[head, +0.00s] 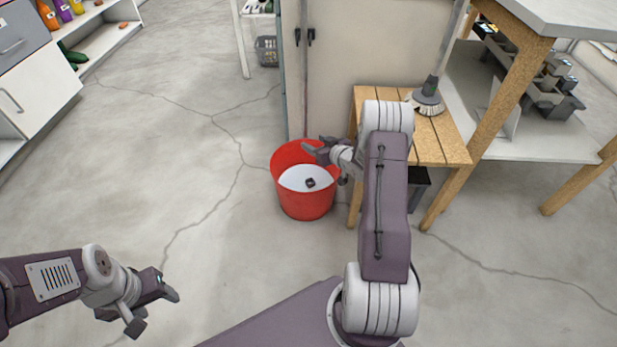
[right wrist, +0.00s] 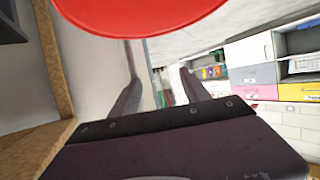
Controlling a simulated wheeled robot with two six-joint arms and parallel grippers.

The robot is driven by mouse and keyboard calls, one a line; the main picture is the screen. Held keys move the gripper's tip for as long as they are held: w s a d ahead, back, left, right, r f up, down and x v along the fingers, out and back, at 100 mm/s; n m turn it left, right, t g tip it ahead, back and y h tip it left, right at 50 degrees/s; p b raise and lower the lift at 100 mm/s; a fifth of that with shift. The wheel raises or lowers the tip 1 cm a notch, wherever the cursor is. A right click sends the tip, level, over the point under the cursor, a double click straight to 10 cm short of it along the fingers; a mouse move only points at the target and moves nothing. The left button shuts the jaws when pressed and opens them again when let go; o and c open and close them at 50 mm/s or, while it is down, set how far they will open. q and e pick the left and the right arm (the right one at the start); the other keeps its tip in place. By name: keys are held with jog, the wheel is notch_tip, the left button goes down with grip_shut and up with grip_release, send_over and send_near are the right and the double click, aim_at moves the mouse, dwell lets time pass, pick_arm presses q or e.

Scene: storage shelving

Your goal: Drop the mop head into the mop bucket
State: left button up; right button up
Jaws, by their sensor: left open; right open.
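The red mop bucket (head: 306,204) stands on the floor against a pale cabinet. Inside it is a white round surface (head: 296,181) with a small dark piece (head: 310,183) on it; I cannot tell what these are. A round grey head with a pale bristle fringe (head: 428,97), probably the mop head, rests on the wooden bench right of the bucket. My right gripper (head: 328,162) is open over the bucket's right rim; the right wrist view shows nothing between its fingers (right wrist: 160,88) and the red bucket (right wrist: 140,12) at the top. My left gripper (head: 153,310) is open and empty at lower left.
The slatted wooden bench (head: 438,144) stands just right of the bucket, partly hidden by my right arm. A wooden-legged table (head: 515,85) is at the right. A white cabinet (head: 40,85) is at upper left. The floor left of the bucket is clear.

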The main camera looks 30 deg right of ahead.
jog(key=b+v, duration=0.2)
jog(key=shift+s+b, duration=0.4)
jog(key=shift+r, duration=0.15)
